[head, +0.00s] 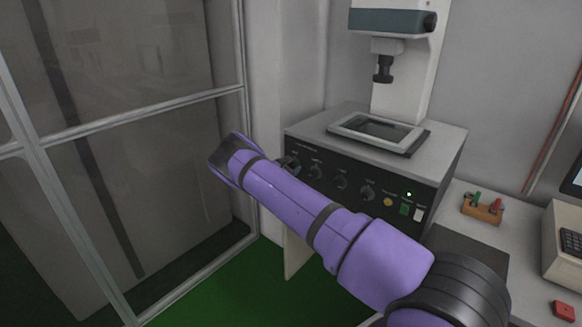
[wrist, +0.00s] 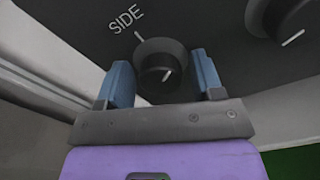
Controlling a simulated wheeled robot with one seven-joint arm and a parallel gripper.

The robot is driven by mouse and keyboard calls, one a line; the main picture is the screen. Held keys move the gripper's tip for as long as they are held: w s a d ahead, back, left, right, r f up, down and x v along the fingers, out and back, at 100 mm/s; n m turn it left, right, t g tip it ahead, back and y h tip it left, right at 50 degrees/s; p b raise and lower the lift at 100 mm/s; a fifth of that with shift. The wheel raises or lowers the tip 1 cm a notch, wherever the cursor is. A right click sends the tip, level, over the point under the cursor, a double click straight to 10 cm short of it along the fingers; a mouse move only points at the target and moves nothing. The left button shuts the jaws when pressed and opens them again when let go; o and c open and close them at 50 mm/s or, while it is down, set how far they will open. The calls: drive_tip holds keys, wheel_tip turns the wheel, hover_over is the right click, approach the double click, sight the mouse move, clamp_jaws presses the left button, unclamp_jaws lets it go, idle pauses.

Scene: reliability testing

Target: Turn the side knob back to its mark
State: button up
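The side knob (wrist: 152,66) is black and round, on a dark panel under the white word SIDE. Its white pointer line points up and to the right in the wrist view. A short white mark (wrist: 138,35) on the panel lies up and left of the knob, so pointer and mark do not line up. My gripper (wrist: 163,74) has its two blue fingers apart, one on each side of the knob; I cannot tell whether either touches it. In the head view my purple forearm hides most of the gripper, and the leftmost knob (head: 291,162) shows just beyond it.
Another knob (wrist: 283,16) sits to the right of the side knob on the same panel. The grey machine (head: 450,143) stands on a bench with several knobs, buttons and a lit green lamp. A glazed metal frame (head: 150,103) stands close on the left. Green floor lies below.

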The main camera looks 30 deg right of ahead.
drive_tip(key=c, duration=0.7)
drive_tip(key=shift+n, duration=0.4)
drive_tip(key=n, duration=0.4)
drive_tip(key=shift+w+n, duration=0.1)
drive_tip(key=shift+n, duration=0.2)
drive_tip(key=n, duration=0.5)
drive_tip(key=shift+a, duration=0.1)
drive_tip(key=shift+n, duration=0.4)
drive_tip(key=shift+f, duration=0.1)
drive_tip(key=o, duration=0.9)
